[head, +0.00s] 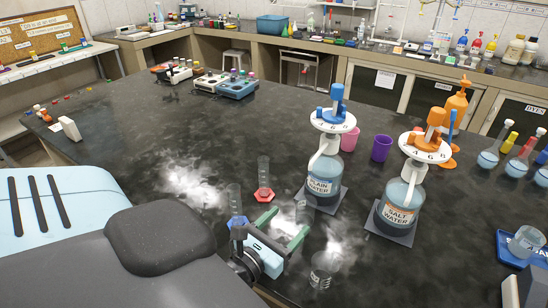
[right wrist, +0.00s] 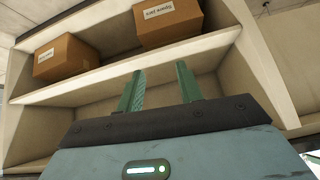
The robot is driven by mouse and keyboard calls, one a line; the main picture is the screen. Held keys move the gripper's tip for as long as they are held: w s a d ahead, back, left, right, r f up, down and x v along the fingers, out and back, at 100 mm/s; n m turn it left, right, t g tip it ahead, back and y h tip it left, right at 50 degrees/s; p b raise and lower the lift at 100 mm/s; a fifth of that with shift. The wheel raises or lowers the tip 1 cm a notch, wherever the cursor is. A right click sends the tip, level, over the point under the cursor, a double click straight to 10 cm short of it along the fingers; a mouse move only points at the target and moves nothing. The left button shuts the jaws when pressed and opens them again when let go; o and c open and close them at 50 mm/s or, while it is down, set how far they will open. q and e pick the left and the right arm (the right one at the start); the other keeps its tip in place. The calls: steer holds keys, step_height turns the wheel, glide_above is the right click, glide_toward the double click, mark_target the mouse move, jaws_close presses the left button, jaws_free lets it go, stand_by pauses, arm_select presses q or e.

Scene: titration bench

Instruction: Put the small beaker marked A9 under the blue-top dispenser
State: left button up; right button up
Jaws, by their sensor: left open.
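The blue-top dispenser (head: 324,170), labelled PLAIN WATER, stands on a grey base plate in the head view. A small clear beaker (head: 305,210) stands at its front left, just beyond my left gripper. My left gripper (head: 291,221) is open, low over the bench, its green fingers pointing towards that beaker; I see nothing held. Another small clear beaker (head: 323,271) stands nearer, to the right of the gripper. I cannot read A9 on either beaker. My right gripper (right wrist: 160,84) is open and empty in the right wrist view, facing shelves.
An orange-top SALT WATER dispenser (head: 401,195) stands to the right. Cylinders with a red base (head: 264,193) and a blue base (head: 237,221) stand close left of the gripper. Pink and purple cups (head: 381,148) are behind. A blue tray (head: 507,249) holds another beaker. The bench's left middle is clear.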

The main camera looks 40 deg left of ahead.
arm_select(q)
steer(key=s, duration=0.2)
steer(key=s+b, duration=0.1)
steer(key=shift+s+d+f, duration=0.2)
steer(key=shift+s, duration=0.2)
steer(key=shift+s+r, duration=0.2)
steer(key=shift+s, duration=0.35)
stand_by(0.7)
